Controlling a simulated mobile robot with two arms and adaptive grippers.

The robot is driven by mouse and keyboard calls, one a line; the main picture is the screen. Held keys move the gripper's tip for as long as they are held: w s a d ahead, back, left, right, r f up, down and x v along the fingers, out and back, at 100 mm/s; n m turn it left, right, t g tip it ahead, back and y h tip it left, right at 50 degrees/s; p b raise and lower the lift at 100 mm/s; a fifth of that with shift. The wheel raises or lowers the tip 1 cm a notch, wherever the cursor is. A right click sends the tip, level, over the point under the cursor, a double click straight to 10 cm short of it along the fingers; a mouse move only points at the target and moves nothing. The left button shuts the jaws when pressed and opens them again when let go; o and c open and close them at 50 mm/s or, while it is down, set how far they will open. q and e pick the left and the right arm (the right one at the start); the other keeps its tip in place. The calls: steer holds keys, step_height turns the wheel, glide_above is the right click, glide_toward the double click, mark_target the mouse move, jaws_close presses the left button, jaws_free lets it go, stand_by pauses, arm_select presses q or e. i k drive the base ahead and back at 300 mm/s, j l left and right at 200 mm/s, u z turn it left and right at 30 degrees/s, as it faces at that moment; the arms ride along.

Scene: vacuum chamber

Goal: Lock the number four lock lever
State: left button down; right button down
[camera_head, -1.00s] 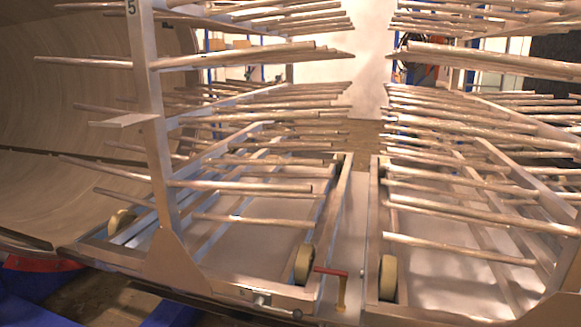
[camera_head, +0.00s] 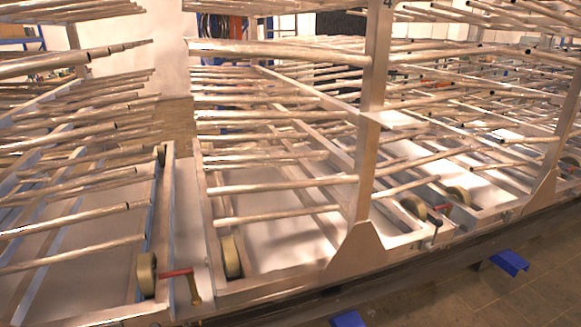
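A post marked 4 (camera_head: 374,100) rises from the front of the middle rack. A lock lever with a red bar and a brass-coloured end (camera_head: 178,273) sits low in the gap to the left of that rack, beside a wheel. A second, smaller lever with a red part (camera_head: 441,208) sits to the right of the post, near the front rail. I cannot tell from the picture which lever bears the number four, nor whether either is locked. Neither of my grippers is in view.
Several tube racks fill the chamber, their metal rods (camera_head: 270,187) jutting out at many heights. Cream wheels (camera_head: 231,257) stand on the floor rails. Blue supports (camera_head: 509,262) stick out below the chamber's front edge. The tiled floor (camera_head: 500,300) at the lower right is clear.

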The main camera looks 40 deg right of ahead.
mark_target(430, 246)
steer(key=z, duration=2.15)
